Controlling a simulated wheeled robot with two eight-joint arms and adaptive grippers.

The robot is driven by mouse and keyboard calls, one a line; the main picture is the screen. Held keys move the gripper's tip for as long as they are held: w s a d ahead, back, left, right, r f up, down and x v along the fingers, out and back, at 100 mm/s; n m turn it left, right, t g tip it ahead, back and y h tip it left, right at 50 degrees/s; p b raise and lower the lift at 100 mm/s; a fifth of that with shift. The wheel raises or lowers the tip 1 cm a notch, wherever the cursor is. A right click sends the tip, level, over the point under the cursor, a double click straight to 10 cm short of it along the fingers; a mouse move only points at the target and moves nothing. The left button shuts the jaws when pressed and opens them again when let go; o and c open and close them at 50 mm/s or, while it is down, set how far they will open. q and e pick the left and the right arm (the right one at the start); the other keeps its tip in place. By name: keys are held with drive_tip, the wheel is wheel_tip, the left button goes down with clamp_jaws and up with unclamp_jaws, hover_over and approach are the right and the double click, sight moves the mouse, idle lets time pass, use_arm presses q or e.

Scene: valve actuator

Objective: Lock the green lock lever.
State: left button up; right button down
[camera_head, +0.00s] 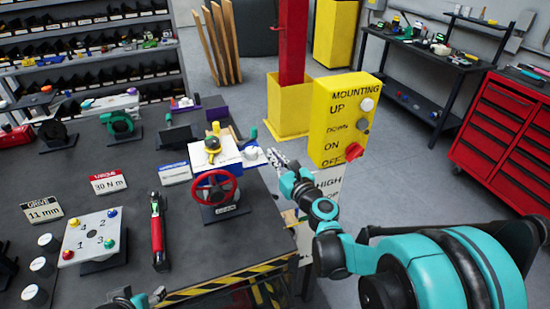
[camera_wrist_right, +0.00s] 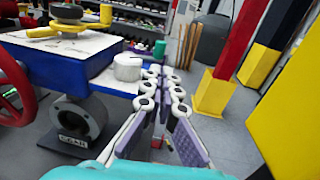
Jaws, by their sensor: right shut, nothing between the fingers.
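The valve actuator has a red handwheel (camera_head: 215,187) on a grey stand and a white-topped blue box (camera_head: 229,156) with a yellow piece on it. A small green lever (camera_head: 253,135) shows behind the box's right side, and a green part also shows in the right wrist view (camera_wrist_right: 160,48); I take it as the lock lever, but its locked state cannot be told. My right gripper (camera_head: 278,159) is shut and empty, just right of the white cylinder (camera_wrist_right: 128,66) on the box's edge. A bit of my left arm shows at the bottom edge; its fingers are not clear.
A yellow control box (camera_head: 345,119) stands close on the right, before a red post (camera_head: 292,45) in a yellow base. On the dark table are a red-handled torque tool (camera_head: 157,232), a numbered white plate (camera_head: 90,236) and sign cards. Open floor lies behind the gripper.

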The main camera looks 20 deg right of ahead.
sight(255, 133)
drive_tip(key=w, duration=0.3)
drive_tip(key=w+a+b, duration=0.1)
drive_tip(key=w, duration=0.3)
drive_tip(key=w+b, duration=0.1)
drive_tip(key=w, duration=0.2)
drive_tip(key=shift+w+a, duration=0.2)
drive_tip(key=shift+a, duration=0.1)
use_arm(q)
wheel_tip(255, 133, down, 2)
drive_tip(key=shift+f, duration=0.15)
drive_tip(key=shift+a, duration=0.15)
use_arm(e)
drive_tip(key=shift+d, duration=0.15)
drive_tip(key=shift+w+y, duration=0.1)
drive_tip(key=shift+y, duration=0.2)
use_arm(q)
drive_tip(key=shift+s+a, duration=0.15)
drive_tip(key=shift+a, duration=0.15)
use_arm(e)
drive_tip(key=shift+w+n, duration=0.1)
drive_tip(key=shift+n, duration=0.2)
